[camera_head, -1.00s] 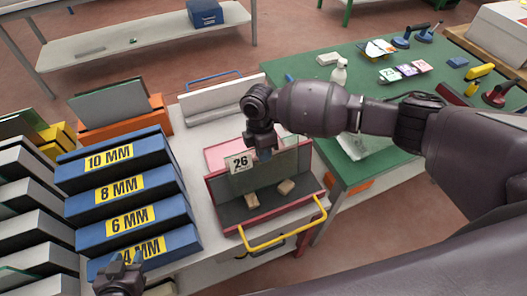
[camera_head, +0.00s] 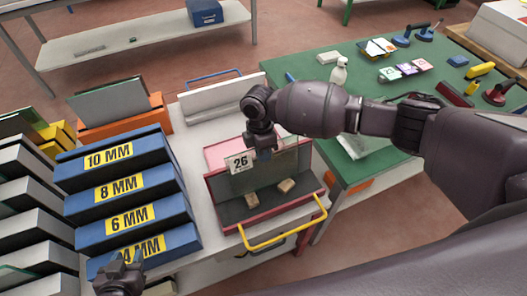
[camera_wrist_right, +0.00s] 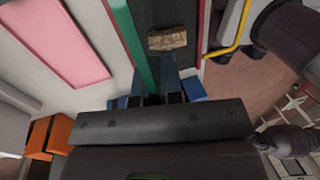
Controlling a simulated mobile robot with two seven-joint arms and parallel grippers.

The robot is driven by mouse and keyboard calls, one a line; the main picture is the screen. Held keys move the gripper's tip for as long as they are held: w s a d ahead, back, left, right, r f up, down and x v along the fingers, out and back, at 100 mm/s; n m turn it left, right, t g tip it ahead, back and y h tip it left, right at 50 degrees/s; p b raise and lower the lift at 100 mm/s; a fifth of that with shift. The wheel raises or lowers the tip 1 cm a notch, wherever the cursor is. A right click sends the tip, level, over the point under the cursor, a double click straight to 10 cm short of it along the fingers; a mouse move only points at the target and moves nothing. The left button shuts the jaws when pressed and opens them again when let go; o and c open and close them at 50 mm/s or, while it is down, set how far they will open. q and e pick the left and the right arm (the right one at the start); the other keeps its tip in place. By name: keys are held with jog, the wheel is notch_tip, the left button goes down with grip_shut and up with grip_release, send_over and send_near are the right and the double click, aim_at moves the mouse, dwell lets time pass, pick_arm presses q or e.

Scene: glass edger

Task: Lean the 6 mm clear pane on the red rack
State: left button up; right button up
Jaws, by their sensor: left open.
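The clear pane (camera_head: 285,168), greenish with a white tag reading 26 (camera_head: 239,163), stands tilted in the red rack (camera_head: 217,205), its lower edge near two small tan blocks. My right gripper (camera_head: 264,155) is at the pane's top edge. In the right wrist view the pane's green edge (camera_wrist_right: 140,45) runs between the blue fingers of my right gripper (camera_wrist_right: 155,88), which look close against it on both sides. Whether the pane bears fully on the rack's back is hard to tell. My left gripper (camera_head: 124,262) is open and empty in front of the 4 MM box.
Blue boxes marked 10 MM (camera_head: 108,157) to 4 MM stand left of the rack. A yellow handle (camera_head: 283,238) runs along the rack cart's front. An orange holder (camera_head: 125,124) with panes stands behind.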

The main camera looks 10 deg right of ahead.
jog(key=o, duration=0.5)
jog(key=v, duration=1)
jog(key=shift+r, duration=0.4)
